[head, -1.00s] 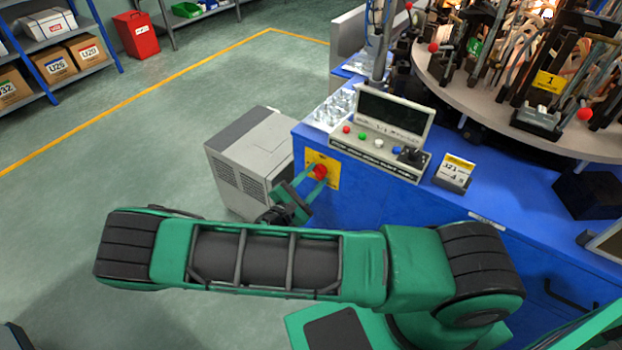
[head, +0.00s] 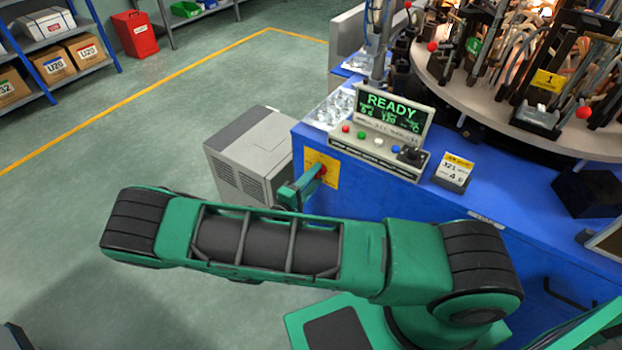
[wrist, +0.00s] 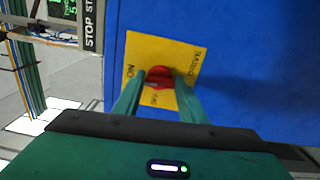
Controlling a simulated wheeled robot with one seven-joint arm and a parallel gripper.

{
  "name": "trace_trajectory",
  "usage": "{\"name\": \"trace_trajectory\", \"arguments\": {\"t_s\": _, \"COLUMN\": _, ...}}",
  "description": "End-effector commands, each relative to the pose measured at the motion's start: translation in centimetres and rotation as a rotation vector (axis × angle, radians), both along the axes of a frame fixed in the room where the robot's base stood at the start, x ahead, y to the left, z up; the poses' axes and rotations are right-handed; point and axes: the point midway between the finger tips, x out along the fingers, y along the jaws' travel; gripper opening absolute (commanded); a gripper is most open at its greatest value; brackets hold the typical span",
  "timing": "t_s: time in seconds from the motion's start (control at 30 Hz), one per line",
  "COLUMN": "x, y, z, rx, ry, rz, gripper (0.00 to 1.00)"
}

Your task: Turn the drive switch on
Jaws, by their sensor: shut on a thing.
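The drive switch is a red knob (wrist: 158,75) on a yellow plate (wrist: 145,46) fixed to the blue cabinet's side. The word "ON" shows on the plate's left in the wrist view; other lettering is too small to read. In the head view the red knob (head: 322,170) shows just past my fingertips, with the yellow plate (head: 331,163) behind it. My gripper (wrist: 158,84) is shut on the knob, one green finger on each side. The display (head: 392,107) on the cabinet's top is lit and reads "READY" in green.
A control panel with coloured buttons (head: 378,142) stands under the display. A grey box unit (head: 245,155) stands on the floor left of the blue cabinet (head: 360,203). A round table (head: 490,105) with tooling is behind. The floor at left is clear.

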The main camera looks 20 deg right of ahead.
Motion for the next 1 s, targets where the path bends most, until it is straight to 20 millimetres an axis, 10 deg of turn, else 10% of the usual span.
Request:
{"name": "trace_trajectory", "arguments": {"t_s": 0.73, "x": -0.26, "y": -0.36, "z": -0.30, "rx": 0.050, "ry": -0.061, "rz": -0.009, "gripper": 0.15}}
{"name": "trace_trajectory", "arguments": {"t_s": 0.8, "x": -0.24, "y": -0.35, "z": -0.31, "rx": 0.050, "ry": -0.061, "rz": -0.009, "gripper": 0.52}}
{"name": "trace_trajectory", "arguments": {"t_s": 1.0, "x": -0.15, "y": -0.19, "z": -0.19, "rx": 0.050, "ry": -0.064, "rz": -0.005, "gripper": 0.56}}
